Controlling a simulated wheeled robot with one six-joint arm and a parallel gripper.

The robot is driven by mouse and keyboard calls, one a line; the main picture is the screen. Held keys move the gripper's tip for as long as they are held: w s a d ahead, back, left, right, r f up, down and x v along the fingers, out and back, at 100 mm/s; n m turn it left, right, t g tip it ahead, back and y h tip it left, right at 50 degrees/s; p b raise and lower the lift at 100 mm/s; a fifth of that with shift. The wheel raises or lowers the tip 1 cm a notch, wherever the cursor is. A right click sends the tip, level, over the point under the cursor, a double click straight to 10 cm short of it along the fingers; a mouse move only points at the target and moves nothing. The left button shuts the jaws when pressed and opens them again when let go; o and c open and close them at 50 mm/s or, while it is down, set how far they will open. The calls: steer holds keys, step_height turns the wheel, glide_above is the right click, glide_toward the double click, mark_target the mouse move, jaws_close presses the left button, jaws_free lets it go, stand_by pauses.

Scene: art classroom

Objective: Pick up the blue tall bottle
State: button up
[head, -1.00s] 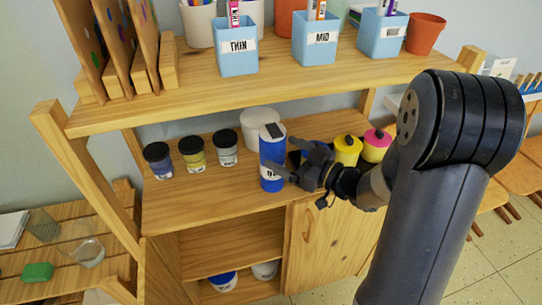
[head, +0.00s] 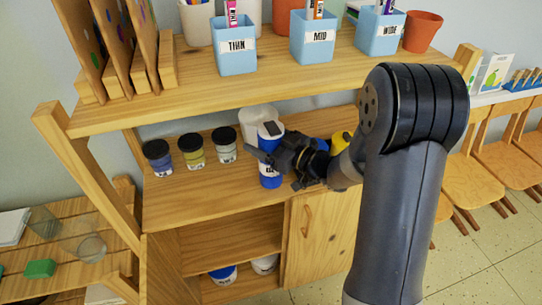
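The blue tall bottle (head: 270,180) stands upright on the middle shelf, with a dark cap and a white label low on its side. My gripper (head: 266,153) is at the bottle's upper half, reaching in from the right. One dark finger crosses in front of the bottle, and its tip shows just past the bottle's left side. The other finger is hidden, so I cannot tell whether the gripper is open or shut on the bottle.
Jars with black lids (head: 192,150) stand to the left of the bottle, and a white container (head: 257,119) is close behind it. A yellow jar (head: 340,140) is partly hidden behind my arm. The upper shelf (head: 160,107) overhangs, holding light blue cups (head: 237,57).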

jaws_close()
stand_by(0.7)
